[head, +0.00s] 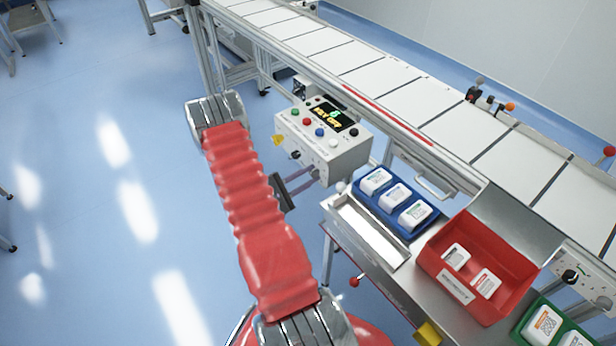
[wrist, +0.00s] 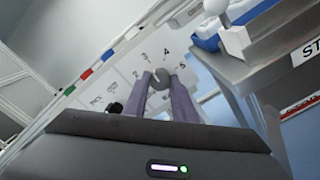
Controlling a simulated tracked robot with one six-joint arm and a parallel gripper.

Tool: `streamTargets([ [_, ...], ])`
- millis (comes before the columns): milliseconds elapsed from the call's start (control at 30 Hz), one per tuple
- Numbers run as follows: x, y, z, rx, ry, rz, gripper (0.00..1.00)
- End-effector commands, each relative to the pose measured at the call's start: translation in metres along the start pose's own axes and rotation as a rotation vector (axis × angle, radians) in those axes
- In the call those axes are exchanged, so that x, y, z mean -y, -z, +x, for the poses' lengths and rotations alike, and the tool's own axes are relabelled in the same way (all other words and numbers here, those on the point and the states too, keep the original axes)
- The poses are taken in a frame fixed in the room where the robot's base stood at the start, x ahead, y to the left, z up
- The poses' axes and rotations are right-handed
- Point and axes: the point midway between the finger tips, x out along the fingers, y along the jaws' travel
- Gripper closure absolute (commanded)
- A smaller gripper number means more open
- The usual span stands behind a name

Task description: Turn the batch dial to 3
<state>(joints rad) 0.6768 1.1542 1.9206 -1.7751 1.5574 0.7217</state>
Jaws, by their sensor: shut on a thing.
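My gripper (wrist: 160,88) is shut on the dial, with one purple-grey finger on each side. A pale mark shows on the dial's upper left, but it is too small to read its setting surely. In the head view my gripper (head: 308,178) reaches the front of the white control box (head: 343,159), and its fingers hide the dial there.
The box top has coloured buttons and a lit display (head: 331,114). A second black knob (wrist: 114,107) sits beside the dial. A blue tray (head: 372,205) and a red bin (head: 500,254) with white packs stand to the right. The conveyor (head: 395,78) runs behind.

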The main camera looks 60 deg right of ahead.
Motion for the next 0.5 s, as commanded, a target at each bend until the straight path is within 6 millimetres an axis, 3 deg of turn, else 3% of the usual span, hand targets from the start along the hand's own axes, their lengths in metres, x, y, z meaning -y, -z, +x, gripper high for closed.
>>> streamTargets([
  [33,-0.0002,0.0025,-0.0007,-0.008,-0.001,0.0,0.98],
  [67,-0.0001,0.0025,-0.0007,-0.008,-0.001,0.0,0.74],
  [100,-0.0001,0.0023,-0.0007,-0.007,-0.001,-0.001,0.72],
  [300,0.0001,0.0011,-0.0004,-0.003,0.0,-0.001,0.58],
  [500,0.0001,0.0005,-0.0002,-0.002,0.0,-0.002,0.57],
])
